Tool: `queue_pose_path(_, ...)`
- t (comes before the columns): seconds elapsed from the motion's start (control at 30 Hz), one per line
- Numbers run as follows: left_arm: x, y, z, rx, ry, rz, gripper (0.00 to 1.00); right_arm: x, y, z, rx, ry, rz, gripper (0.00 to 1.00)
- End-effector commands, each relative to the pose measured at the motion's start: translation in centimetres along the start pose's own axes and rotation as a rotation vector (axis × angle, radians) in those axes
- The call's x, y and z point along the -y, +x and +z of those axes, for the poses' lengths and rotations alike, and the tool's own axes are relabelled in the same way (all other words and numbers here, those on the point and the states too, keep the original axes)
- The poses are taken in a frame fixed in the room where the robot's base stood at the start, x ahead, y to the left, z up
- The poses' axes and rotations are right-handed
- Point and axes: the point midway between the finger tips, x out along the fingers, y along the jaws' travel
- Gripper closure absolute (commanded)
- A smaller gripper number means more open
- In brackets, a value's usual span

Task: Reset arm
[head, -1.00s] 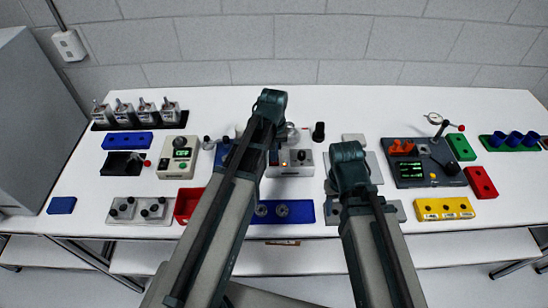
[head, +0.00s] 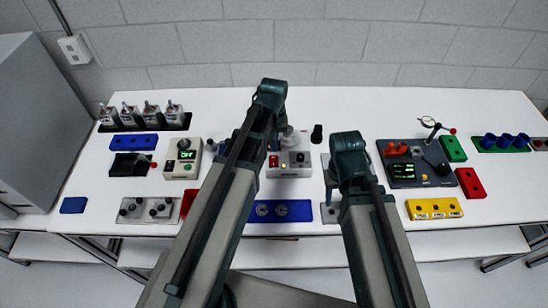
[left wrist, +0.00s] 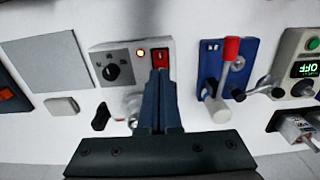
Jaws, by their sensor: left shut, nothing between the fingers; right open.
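A light grey control box (head: 290,168) stands mid-table with a dark knob, a lit orange lamp and a red switch (head: 273,161). In the left wrist view the same box shows its knob (left wrist: 112,72), lamp (left wrist: 140,53) and red switch (left wrist: 159,60). My left gripper (left wrist: 161,75) is shut and empty, its fingertips in front of the red switch and partly covering it. I cannot tell whether they touch. In the head view my left arm hides its own gripper. My right arm is raised beside it, and its gripper is hidden.
A blue panel with a red-tipped lever (left wrist: 228,65) stands beside the box. A green-display meter (head: 182,160), a dark instrument panel (head: 405,178), a yellow block (head: 434,209) and a blue tray (head: 298,211) are around. The back strip of the table (head: 350,100) is clear.

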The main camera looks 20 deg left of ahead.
Motion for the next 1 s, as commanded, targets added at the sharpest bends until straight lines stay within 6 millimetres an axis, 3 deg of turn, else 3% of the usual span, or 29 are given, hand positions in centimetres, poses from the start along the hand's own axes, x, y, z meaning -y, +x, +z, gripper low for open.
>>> queue_pose_path(0.17,-0.1,0.2,0.1,0.0,0.003,-0.001,1.0,0.0,0.2,0.0,0.0,0.0,0.0,0.5)
queue_pose_path(0.23,-0.6,0.6,1.2,0.002,0.036,-0.006,1.0,0.1,0.6,0.0,0.0,0.0,0.0,0.5)
queue_pose_path(0.5,-4.9,4.1,12.2,0.018,0.416,-0.073,1.0,0.4,4.2,-0.2,0.0,-0.001,0.0,0.5)
queue_pose_path(0.63,-5.8,5.0,15.5,0.024,0.552,-0.098,1.0,0.5,5.0,-0.3,0.0,-0.001,0.0,0.5)
queue_pose_path(0.77,-6.0,5.1,16.7,0.027,0.609,-0.11,1.0,0.5,5.2,-0.3,0.0,-0.001,0.0,0.5)
queue_pose_path(1.0,-6.1,5.0,16.7,0.028,0.614,-0.111,1.0,0.5,5.1,-0.3,0.0,-0.001,0.0,0.5)
